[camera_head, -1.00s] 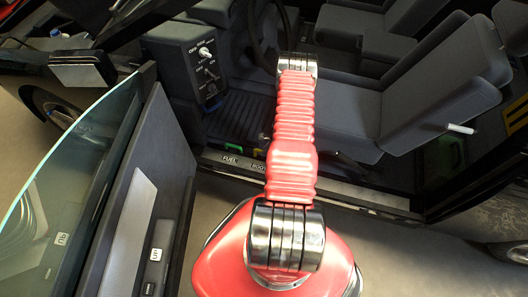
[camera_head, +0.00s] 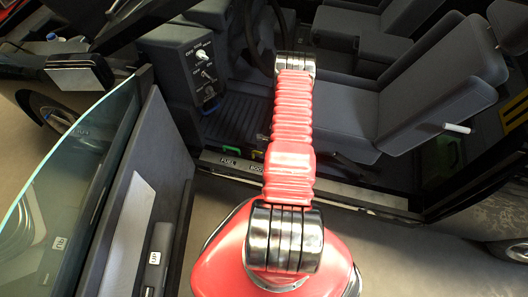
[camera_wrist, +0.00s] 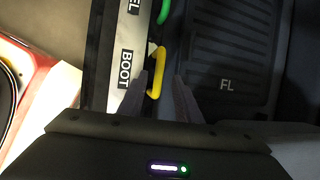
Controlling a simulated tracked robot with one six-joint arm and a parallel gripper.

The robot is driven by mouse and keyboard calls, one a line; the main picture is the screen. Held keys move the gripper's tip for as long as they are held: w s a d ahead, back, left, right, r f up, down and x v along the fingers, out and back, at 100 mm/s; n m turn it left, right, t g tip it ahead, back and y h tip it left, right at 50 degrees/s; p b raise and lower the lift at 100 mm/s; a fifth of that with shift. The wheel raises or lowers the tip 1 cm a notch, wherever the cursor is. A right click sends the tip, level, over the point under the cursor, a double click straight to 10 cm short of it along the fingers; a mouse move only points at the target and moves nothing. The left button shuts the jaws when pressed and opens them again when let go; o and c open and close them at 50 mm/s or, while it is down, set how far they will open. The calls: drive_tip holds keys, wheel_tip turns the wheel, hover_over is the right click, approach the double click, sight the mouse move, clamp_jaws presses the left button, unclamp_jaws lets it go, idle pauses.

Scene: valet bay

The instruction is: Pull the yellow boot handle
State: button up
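The yellow boot handle (camera_wrist: 156,74) is a small loop beside the BOOT label (camera_wrist: 126,69) on the door sill in the wrist view. My gripper (camera_wrist: 161,80) is open, with one dark finger on each side of the lower part of the handle. The left finger looks close to the handle, and a gap shows on the right. I cannot tell whether either finger touches it. In the head view my arm hides most of the handle's area.
A green handle (camera_wrist: 164,10) lies just beyond the yellow one, by the FUEL label (camera_head: 230,163). The floor mat (camera_wrist: 230,60) marked FL is to the right. The open car door (camera_head: 150,190) stands left of my arm, and the front seat (camera_head: 400,110) is right.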

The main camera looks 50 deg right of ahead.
drive_tip(key=v, duration=1.2)
drive_tip(key=shift+s+r, duration=0.2)
drive_tip(key=shift+r, duration=0.15)
drive_tip(key=w+a+r+n+g+y, duration=0.1)
drive_tip(key=w+a+r+n+y, duration=0.15)
drive_tip(key=a+r+n, duration=0.65)
drive_tip(key=w+a+r+n+g+y, duration=0.1)
drive_tip(key=w+a+r+n+y, duration=0.3)
drive_tip(key=a+r, duration=0.9)
drive_tip(key=s+a+r+n+t+h, duration=0.1)
drive_tip(key=s+a+r+n+h, duration=0.1)
drive_tip(key=a+r+n, duration=0.4)
drive_tip(key=s+a+r+n+h, duration=0.2)
drive_tip(key=s+a+r+n, duration=0.2)
drive_tip(key=r, duration=1.2)
drive_tip(key=s+a+r+n+t+h, duration=0.1)
drive_tip(key=s+a+r+n+h, duration=0.1)
drive_tip(key=a+r+n, duration=0.6)
wheel_tip(320, 180, up, 4)
drive_tip(key=shift+s+t, duration=0.3)
drive_tip(key=shift+s, duration=0.4)
